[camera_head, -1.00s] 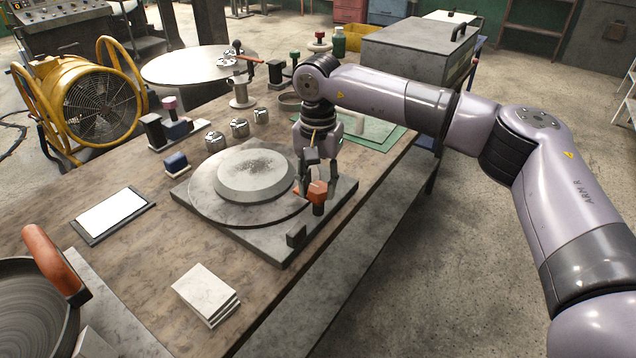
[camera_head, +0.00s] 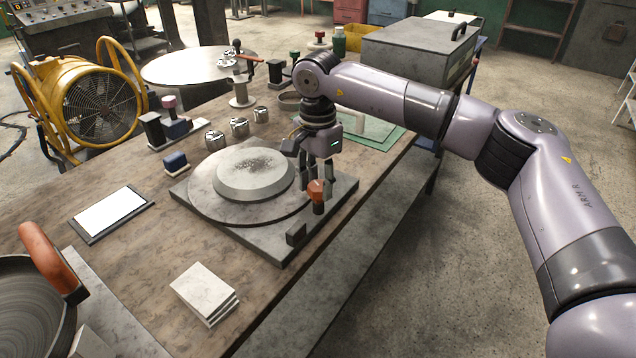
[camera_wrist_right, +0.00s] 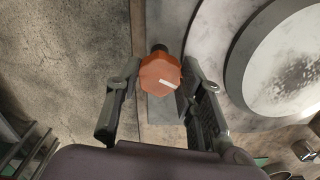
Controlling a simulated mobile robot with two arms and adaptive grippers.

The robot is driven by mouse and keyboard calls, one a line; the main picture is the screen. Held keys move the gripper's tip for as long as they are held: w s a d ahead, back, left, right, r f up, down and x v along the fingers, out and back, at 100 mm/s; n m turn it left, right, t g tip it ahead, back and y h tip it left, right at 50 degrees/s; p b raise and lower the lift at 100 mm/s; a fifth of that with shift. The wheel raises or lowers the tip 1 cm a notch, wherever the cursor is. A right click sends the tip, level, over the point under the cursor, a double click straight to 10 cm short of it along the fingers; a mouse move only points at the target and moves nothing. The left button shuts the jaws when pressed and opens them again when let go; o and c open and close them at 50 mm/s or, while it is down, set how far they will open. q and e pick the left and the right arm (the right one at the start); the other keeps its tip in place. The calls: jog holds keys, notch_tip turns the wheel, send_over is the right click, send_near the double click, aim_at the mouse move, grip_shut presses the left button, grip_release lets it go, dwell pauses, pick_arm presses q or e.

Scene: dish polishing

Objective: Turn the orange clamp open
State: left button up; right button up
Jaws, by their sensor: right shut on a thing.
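The orange clamp knob (camera_head: 317,191) sits at the right edge of the grey base plate (camera_head: 345,190), beside the round disc (camera_head: 254,176). My right gripper (camera_head: 316,184) reaches down over the clamp. Its two fingers (camera_wrist_right: 160,70) are on either side of the knob in the wrist view, closed on it. My left gripper is not in view.
A dark block (camera_head: 296,234) stands on the plate's front corner. White tiles (camera_head: 205,293) lie in front of the plate. Small metal pots (camera_head: 239,127) and a blue block (camera_head: 176,162) stand behind it. A pan with an orange handle (camera_head: 48,256) is at left.

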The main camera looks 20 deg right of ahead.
aim_at(318, 185)
jog(key=m, duration=0.6)
jog(key=shift+b, duration=0.3)
jog(key=m, duration=0.6)
jog(key=shift+w+m, duration=0.1)
jog(key=shift+m, duration=0.2)
jog(key=o, duration=1.2)
jog(key=shift+c, duration=0.2)
jog(key=shift+r, duration=0.1)
notch_tip(318, 185, up, 12)
